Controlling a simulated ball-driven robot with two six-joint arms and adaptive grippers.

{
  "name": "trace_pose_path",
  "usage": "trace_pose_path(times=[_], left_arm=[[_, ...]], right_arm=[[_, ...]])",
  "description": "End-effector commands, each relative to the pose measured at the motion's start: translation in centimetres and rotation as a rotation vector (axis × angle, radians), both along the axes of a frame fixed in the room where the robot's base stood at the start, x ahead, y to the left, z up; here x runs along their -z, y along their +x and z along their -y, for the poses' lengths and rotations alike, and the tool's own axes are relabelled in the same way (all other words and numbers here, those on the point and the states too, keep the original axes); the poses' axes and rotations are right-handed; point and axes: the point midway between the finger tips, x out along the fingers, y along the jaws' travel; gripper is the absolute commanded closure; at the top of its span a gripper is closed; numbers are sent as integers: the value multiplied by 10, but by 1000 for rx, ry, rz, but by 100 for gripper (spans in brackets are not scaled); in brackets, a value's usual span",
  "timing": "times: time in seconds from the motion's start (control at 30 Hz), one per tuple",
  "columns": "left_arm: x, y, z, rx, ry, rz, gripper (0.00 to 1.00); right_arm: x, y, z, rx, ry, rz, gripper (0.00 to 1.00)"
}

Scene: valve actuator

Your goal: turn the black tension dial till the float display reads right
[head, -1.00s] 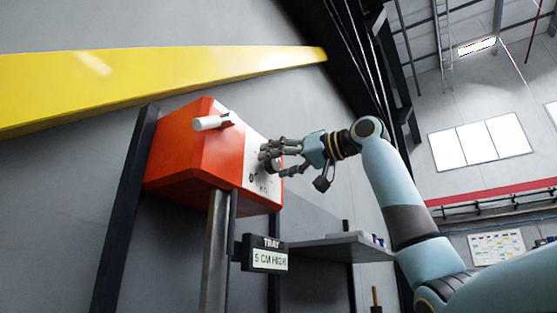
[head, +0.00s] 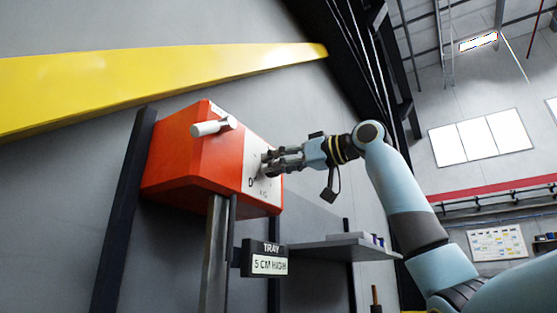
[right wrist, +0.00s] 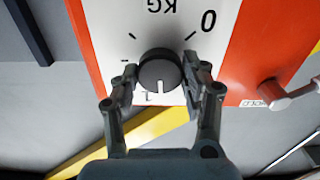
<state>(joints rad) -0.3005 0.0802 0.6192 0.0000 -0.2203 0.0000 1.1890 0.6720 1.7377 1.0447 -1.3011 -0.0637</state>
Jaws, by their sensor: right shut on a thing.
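The orange box (head: 185,160) with a white front panel is mounted on a post. In the right wrist view, the black tension dial (right wrist: 160,68) sits on the white panel (right wrist: 120,22), its white mark pointing down the picture, close to an upside-down 1. A 0 and KG are also printed there. My right gripper (head: 268,163) is shut on the dial, one finger on each side. In the head view the fingers hide the dial. The float display (head: 269,265), under a TRAY label, reads "5 CM HIGH". My left gripper is out of view.
A white lever (head: 212,126) sticks out of the box's side; it also shows in the right wrist view (right wrist: 292,98). A grey shelf (head: 325,249) is below and right of the box. A yellow beam (head: 160,80) runs along the wall above.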

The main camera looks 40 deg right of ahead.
Motion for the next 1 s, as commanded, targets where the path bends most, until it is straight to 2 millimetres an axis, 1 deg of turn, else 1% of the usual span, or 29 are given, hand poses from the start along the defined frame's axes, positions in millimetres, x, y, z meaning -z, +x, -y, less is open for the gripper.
trace_pose_path(times=[0.27, 0.3, 0.43, 0.47, 0.77, 0.87, 1.0], left_arm=[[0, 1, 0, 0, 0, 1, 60], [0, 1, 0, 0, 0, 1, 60], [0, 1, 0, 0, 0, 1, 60], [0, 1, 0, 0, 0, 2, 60], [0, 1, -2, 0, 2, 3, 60], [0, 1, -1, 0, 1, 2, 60], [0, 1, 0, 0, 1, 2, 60]], right_arm=[[0, 0, 0, 1, -7, 6, 87], [0, 0, 0, 1, -7, 6, 50], [0, 0, 0, 1, -6, 6, 32], [0, 0, 0, 1, -6, 6, 31], [0, -2, 1, 1, -7, 5, 31], [0, -10, 6, 5, -7, 6, 31], [0, -33, 16, 8, -12, 5, 31]])
